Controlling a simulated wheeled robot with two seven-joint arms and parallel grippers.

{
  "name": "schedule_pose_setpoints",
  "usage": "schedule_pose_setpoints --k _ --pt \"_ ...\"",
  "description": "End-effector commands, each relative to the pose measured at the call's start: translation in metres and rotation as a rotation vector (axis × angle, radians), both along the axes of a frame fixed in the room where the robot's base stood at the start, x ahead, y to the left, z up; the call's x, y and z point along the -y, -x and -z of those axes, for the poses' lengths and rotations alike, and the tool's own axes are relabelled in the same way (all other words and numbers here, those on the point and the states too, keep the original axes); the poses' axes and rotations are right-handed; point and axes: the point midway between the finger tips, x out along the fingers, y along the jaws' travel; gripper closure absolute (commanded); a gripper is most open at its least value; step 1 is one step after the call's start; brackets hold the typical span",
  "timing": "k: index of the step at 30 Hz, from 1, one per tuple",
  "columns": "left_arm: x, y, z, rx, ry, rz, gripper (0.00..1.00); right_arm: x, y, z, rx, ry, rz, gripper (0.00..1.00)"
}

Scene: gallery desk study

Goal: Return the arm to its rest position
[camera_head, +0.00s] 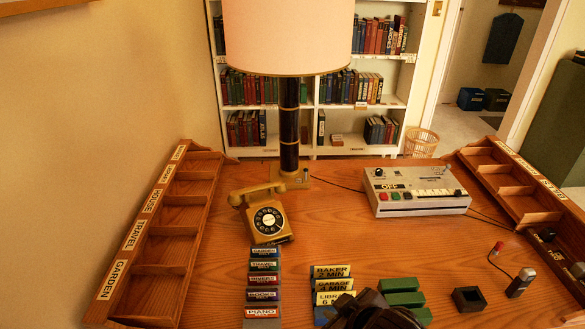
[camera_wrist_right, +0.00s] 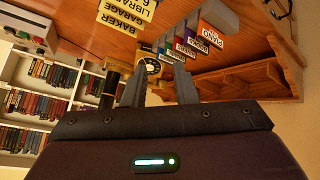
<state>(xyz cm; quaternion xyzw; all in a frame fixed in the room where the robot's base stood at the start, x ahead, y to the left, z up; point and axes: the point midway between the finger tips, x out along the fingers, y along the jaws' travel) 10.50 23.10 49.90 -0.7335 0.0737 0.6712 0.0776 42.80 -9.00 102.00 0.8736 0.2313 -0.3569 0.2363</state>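My right gripper (camera_wrist_right: 159,74) shows in the right wrist view with its two grey fingers apart and nothing held between them. The telephone and desk appear beyond the fingers, upside down. In the head view a dark part of my arm (camera_head: 378,312) comes in at the bottom edge, in front of the yellow-labelled cards (camera_head: 332,284). Its fingers cannot be made out there. My left gripper is not in view.
The desk holds a dial telephone (camera_head: 266,218), a lamp (camera_head: 289,125), a grey switch box (camera_head: 416,202), labelled cards (camera_head: 263,281), green blocks (camera_head: 402,299) and a small dark box (camera_head: 468,298). Wooden racks (camera_head: 165,240) line both sides. Bare wood lies right of the telephone.

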Motion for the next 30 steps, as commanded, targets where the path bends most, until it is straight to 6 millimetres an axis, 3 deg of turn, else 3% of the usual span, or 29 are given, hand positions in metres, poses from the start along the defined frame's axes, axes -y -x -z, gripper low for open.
schedule_pose_setpoints --k 6,14,23,26,30 --pt "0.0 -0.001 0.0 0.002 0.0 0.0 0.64 0.057 0.044 0.02 -0.217 -0.021 0.284 0.74" --pt "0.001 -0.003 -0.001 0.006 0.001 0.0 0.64 0.103 0.106 0.038 -0.46 -0.044 0.52 0.74" --pt "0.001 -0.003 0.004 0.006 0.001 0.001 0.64 0.101 0.089 0.124 -0.491 -0.03 0.516 0.74" --pt "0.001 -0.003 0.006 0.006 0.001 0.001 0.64 0.1 0.087 0.159 -0.501 -0.026 0.515 0.74" --pt "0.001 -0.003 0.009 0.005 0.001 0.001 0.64 0.1 0.089 0.223 -0.524 -0.017 0.511 0.74"
